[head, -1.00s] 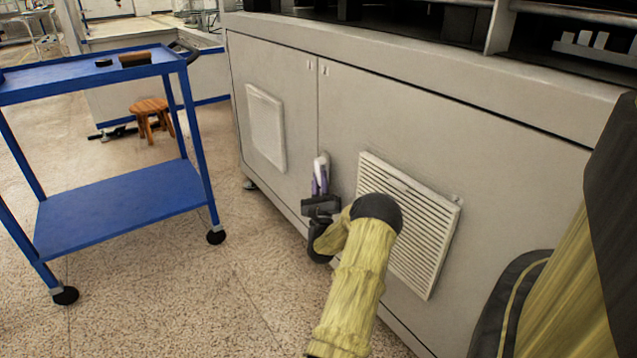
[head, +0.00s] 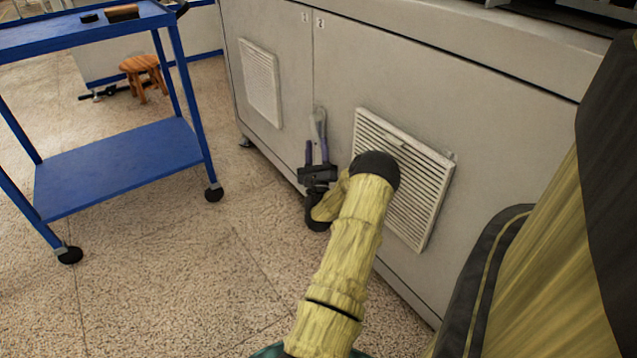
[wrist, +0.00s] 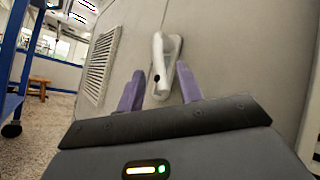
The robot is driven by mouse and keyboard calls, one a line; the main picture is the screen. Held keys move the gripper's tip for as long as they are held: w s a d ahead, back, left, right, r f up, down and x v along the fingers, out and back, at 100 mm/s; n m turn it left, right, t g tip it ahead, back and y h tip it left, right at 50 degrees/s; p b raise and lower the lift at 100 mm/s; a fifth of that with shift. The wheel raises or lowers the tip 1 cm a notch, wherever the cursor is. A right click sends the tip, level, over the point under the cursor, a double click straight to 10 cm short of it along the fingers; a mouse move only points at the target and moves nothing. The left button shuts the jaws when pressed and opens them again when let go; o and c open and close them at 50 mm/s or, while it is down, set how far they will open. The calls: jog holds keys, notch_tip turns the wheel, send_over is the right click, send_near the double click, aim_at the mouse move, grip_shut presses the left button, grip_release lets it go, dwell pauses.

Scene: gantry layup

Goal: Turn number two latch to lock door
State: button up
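The cabinet doors carry small labels at the top, and the one right of the seam, the number two label (head: 320,21), marks the right door (head: 430,90). A pale grey latch (head: 319,124) sits low by the seam between the doors. In the wrist view the latch (wrist: 160,72) is a looped handle standing roughly upright. My gripper (head: 316,148) is just below it, its purple fingers apart. In the wrist view my gripper (wrist: 160,90) has one finger on each side of the latch's lower part, with gaps visible. I cannot tell whether either finger touches it.
Louvred vents (head: 403,180) and (head: 260,82) stand out from the doors on both sides of the latch. A blue cart (head: 115,165) stands to the left, with a wooden stool (head: 143,77) behind it. Open speckled floor lies between cart and cabinet.

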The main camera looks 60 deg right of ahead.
jog(key=p+v, duration=0.3)
jog(key=v, duration=1.1)
jog(key=shift+s+d, duration=0.1)
jog(key=shift+d, duration=0.05)
